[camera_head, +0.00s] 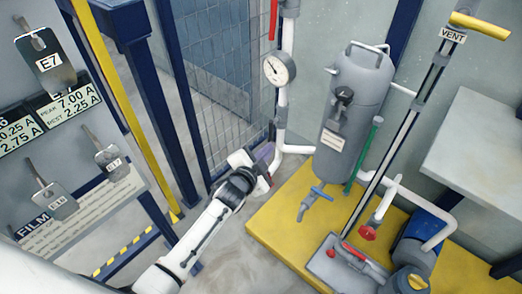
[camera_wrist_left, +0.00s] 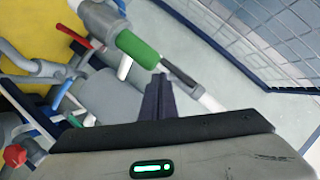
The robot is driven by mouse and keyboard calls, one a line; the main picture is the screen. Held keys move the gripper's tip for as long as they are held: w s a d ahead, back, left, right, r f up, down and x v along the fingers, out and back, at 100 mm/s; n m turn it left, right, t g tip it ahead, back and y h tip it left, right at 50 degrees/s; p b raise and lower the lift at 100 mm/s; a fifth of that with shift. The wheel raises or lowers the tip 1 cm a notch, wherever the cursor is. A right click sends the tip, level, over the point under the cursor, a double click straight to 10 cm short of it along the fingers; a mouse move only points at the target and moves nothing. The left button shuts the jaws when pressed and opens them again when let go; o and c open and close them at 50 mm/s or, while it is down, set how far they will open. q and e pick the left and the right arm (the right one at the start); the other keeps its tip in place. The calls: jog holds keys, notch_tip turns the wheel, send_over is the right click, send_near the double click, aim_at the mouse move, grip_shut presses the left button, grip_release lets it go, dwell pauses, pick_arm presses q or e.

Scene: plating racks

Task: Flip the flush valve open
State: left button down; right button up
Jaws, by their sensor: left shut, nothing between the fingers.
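My left gripper (camera_head: 262,168) is at the foot of the white vertical pipe, left of the grey tank. In the left wrist view its dark fingers (camera_wrist_left: 158,97) are together and hold nothing. I cannot tell for certain which valve is the flush valve, since no readable label names it. My right gripper is not in view.
The grey tank (camera_head: 355,95) stands on a yellow base (camera_head: 270,222). A pressure gauge (camera_head: 279,68) is on the white pipe. A yellow lever (camera_head: 480,24) marked VENT is at upper right. A mesh fence (camera_head: 225,95) and blue posts stand behind. A tagged panel is at left.

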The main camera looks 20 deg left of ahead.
pick_arm(q)
jog(key=p+v, duration=0.1)
jog(key=v, duration=0.5)
jog(key=shift+s+a+r, duration=0.15)
jog(key=shift+s+r, duration=0.2)
